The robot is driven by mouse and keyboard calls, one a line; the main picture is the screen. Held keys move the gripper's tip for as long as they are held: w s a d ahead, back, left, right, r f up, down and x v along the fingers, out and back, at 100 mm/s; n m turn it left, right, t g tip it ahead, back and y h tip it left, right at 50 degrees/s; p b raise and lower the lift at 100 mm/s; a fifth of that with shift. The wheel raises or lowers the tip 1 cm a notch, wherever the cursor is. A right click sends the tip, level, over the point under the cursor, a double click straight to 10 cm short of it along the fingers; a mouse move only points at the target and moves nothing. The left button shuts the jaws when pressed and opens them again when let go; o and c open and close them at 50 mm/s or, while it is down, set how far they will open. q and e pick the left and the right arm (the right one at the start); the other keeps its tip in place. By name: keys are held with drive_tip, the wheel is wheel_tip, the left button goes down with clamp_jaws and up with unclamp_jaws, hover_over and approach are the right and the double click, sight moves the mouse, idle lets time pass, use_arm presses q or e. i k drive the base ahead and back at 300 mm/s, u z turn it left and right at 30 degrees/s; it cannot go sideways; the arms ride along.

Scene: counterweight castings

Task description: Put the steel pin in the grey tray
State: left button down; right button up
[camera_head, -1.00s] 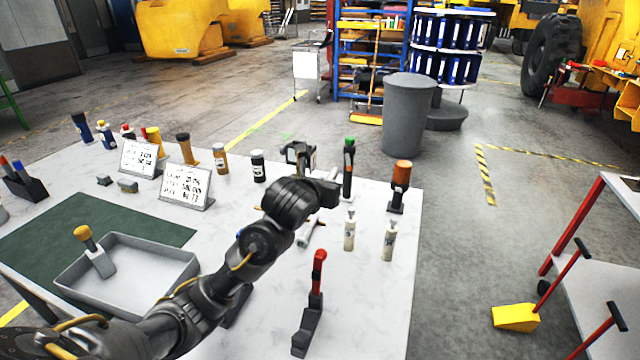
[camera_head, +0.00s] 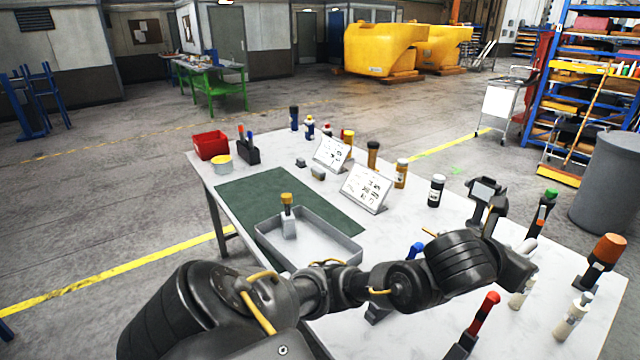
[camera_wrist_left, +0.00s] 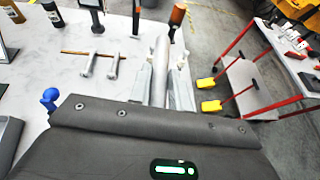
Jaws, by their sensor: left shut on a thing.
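The steel pin (camera_wrist_left: 161,68) is a plain grey cylinder, seen in the left wrist view between the fingers of my left gripper (camera_wrist_left: 164,86). The gripper is shut on it. In the head view my left gripper (camera_head: 514,258) is over the right part of the white table, close to the cream bottles, and the pin is mostly hidden there. The grey tray (camera_head: 345,243) is a shallow open box at the table's middle left, partly on a green mat. A yellow-topped tool with a grey lower end (camera_head: 288,222) stands in it. My right gripper is out of view.
Two sign boards (camera_head: 368,188) and a black-capped bottle (camera_head: 436,190) stand behind my arm. A red-handled tool (camera_head: 484,312), an orange-topped tool (camera_head: 603,258) and cream bottles (camera_head: 572,318) stand at the right. The green mat (camera_head: 240,195) has bare room left of the tray.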

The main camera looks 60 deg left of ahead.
sight(314, 239)
drive_tip(key=k, duration=1.05)
drive_tip(key=i, duration=0.55)
drive_tip(key=u, duration=0.75)
drive_tip(key=i, duration=0.45)
drive_tip(key=u, duration=0.45)
